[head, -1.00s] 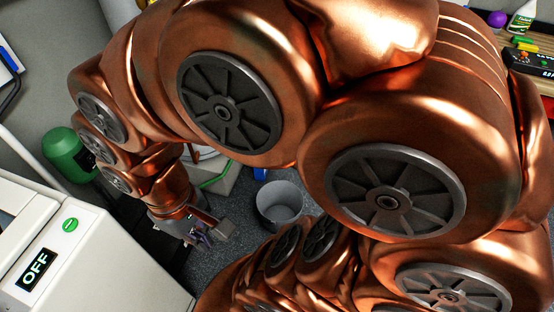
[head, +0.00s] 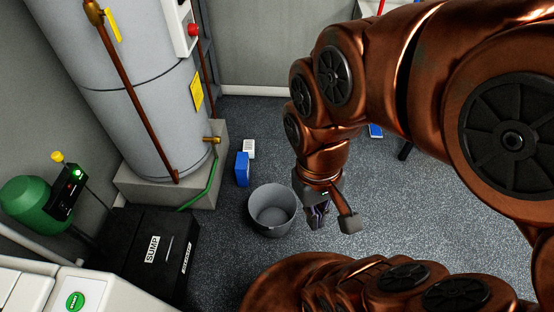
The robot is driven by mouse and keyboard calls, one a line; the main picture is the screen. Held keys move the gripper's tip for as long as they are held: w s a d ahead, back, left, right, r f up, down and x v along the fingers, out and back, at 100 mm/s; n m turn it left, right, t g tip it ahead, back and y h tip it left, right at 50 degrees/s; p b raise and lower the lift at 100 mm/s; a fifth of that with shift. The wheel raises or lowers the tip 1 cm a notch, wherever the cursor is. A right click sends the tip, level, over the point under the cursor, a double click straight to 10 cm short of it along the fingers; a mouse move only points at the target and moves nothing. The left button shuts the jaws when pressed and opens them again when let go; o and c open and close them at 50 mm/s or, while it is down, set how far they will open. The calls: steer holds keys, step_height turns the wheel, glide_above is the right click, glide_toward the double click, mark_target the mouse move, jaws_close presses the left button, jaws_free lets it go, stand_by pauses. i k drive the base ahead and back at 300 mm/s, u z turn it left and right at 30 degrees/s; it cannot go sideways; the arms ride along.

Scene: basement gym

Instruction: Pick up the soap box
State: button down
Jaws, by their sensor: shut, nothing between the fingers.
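A blue box (head: 242,170) stands upright on the floor beside the tank's plinth, and a small white box (head: 248,148) lies just behind it. I cannot tell for sure which of them is the soap box. My gripper (head: 325,217) hangs over the floor to the right of the boxes and nearer to me, apart from both. It is shut and empty.
A grey bucket (head: 272,208) stands between the blue box and my gripper. A large grey tank (head: 145,95) stands on a concrete plinth (head: 205,190). A black sump box (head: 150,250) is at the lower left. Floor at centre back is clear.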

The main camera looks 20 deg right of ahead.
mark_target(242, 168)
steer(key=z, duration=0.15)
steer(key=k, duration=0.5)
steer(key=z, duration=1.25)
steer(key=i, duration=1.2)
steer(key=u, duration=2.95)
